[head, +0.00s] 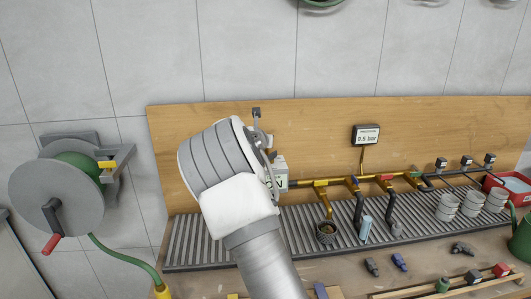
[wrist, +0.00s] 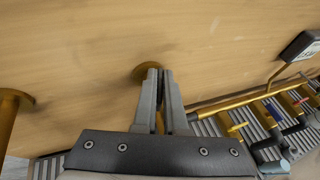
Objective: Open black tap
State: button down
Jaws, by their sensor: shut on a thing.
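My gripper (wrist: 160,74) is nearly closed in the wrist view, its two grey fingers almost meeting. A thin dark sliver shows between the fingertips; it looks like the handle of the black tap, but most of it is hidden. A brass pipe line (head: 335,182) with yellow, blue, red and green tap handles runs to the right of my wrist.
A pressure display (head: 367,135) hangs on the wooden board (head: 440,125). A slatted grey drain tray (head: 200,245) lies below the pipes. Grey buckets (head: 447,207) and a red basin (head: 507,187) are at the right. A hose reel (head: 57,187) is on the left wall.

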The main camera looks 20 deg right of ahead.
jog(key=shift+n+t+y+b, duration=0.3)
jog(key=shift+n+y+b, duration=0.2)
jog(key=shift+b, duration=0.6)
jog(key=c, duration=1)
grip_release()
jog(key=shift+s+r, duration=0.1)
jog(key=b+v, duration=0.1)
jog(key=v, duration=1.6)
jog(key=shift+s+r, duration=0.1)
